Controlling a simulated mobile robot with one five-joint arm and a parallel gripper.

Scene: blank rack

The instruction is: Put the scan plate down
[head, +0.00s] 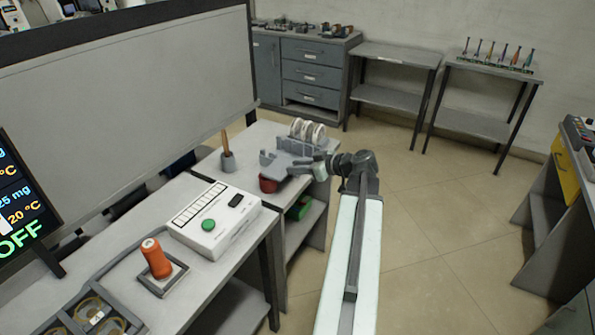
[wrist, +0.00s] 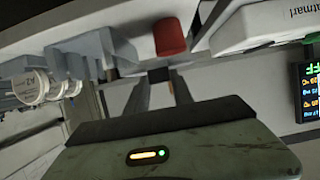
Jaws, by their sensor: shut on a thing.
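My gripper (head: 296,169) reaches left over the far end of the bench in the head view. In the wrist view its two fingers (wrist: 160,88) are close together, with a small dark piece (wrist: 158,75) between the tips. I take this to be the scan plate, mostly hidden by the fingers and the gripper body. A grey rack (head: 298,146) with white discs (head: 308,130) stands just behind the gripper. The rack (wrist: 90,55) and discs (wrist: 30,87) show at left in the wrist view.
A red cup (head: 268,184) stands just beside the fingertips and shows ahead of them in the wrist view (wrist: 169,36). A grey holder with a brown stick (head: 228,160) is further left. A white device with a green button (head: 212,220) and an orange spool (head: 156,258) stand nearer.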

